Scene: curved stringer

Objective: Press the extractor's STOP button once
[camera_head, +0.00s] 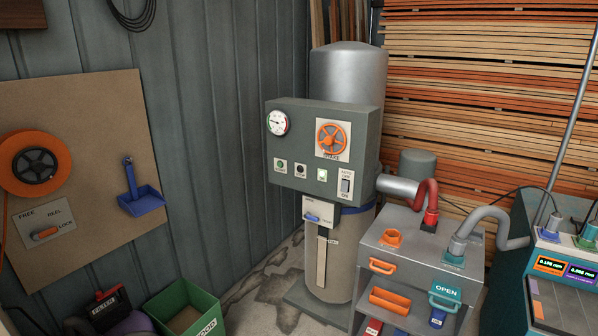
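The extractor (347,78) is a tall silver cylinder with a grey-green control box (325,112) on its front, in the middle of the head view. Low on the box are two small round buttons on pale plates: a dark greenish one (281,166) on the left and a black one (300,171) to its right. Their labels are too small to read with certainty; the black one looks like the STOP button. My gripper is not in view.
The box also carries a gauge (277,122), an orange handwheel (332,139) and a switch (345,184). A grey cabinet (402,221) with hoses stands at the front right. A green bin (190,309) is on the floor at left. Nothing blocks the box's front.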

